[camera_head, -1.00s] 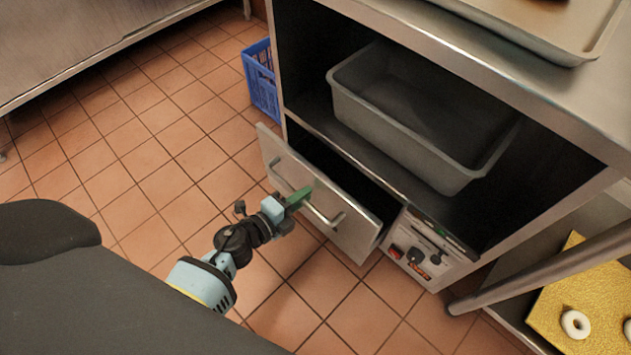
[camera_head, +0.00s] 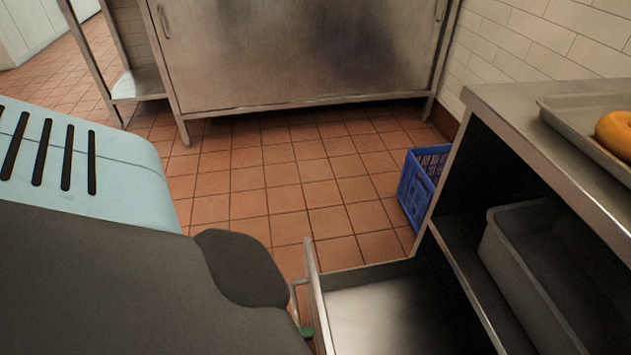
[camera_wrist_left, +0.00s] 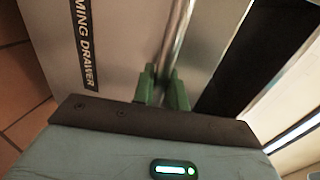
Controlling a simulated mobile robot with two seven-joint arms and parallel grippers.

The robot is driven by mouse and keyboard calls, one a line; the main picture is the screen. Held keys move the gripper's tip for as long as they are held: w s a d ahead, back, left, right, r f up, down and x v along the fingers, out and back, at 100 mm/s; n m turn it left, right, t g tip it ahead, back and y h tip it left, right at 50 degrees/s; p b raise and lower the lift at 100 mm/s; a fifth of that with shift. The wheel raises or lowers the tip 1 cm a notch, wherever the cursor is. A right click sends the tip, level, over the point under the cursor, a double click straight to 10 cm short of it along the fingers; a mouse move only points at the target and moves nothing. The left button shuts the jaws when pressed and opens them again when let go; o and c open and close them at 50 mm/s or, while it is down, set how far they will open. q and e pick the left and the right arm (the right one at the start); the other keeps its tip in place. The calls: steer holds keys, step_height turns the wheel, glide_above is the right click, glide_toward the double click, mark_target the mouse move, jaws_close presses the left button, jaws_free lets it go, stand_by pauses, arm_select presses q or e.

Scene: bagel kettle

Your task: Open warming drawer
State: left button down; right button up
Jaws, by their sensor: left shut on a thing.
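The warming drawer (camera_head: 372,312) is pulled well out of the metal cabinet, and its empty-looking inside shows in the head view. Its front panel carries a bar handle (camera_head: 295,292). In the left wrist view the panel (camera_wrist_left: 118,45) shows a partly visible label ending in "MING DRAWER". My left gripper (camera_wrist_left: 164,92) has its green fingers shut around the handle bar (camera_wrist_left: 182,35). In the head view only a bit of green finger (camera_head: 307,332) shows low beside the drawer front; my own body hides the rest. My right gripper is not in view.
A grey bin (camera_head: 520,275) stands on the shelf above the drawer. A tray (camera_head: 572,115) with an orange-brown bagel (camera_head: 618,133) sits on the cabinet top. A blue crate (camera_head: 423,185) stands on the floor beside the cabinet. Tiled floor lies clear beyond the drawer.

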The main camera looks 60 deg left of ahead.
arm_select(q)
steer(key=shift+s+a, duration=0.1)
steer(key=c, duration=1.5)
jaws_free()
steer(key=shift+c, duration=0.2)
steer(key=shift+o, duration=0.3)
steer(key=shift+s, duration=0.1)
steer(key=p+v, duration=0.2)
steer(key=v, duration=0.5)
steer(key=shift+s, duration=0.3)
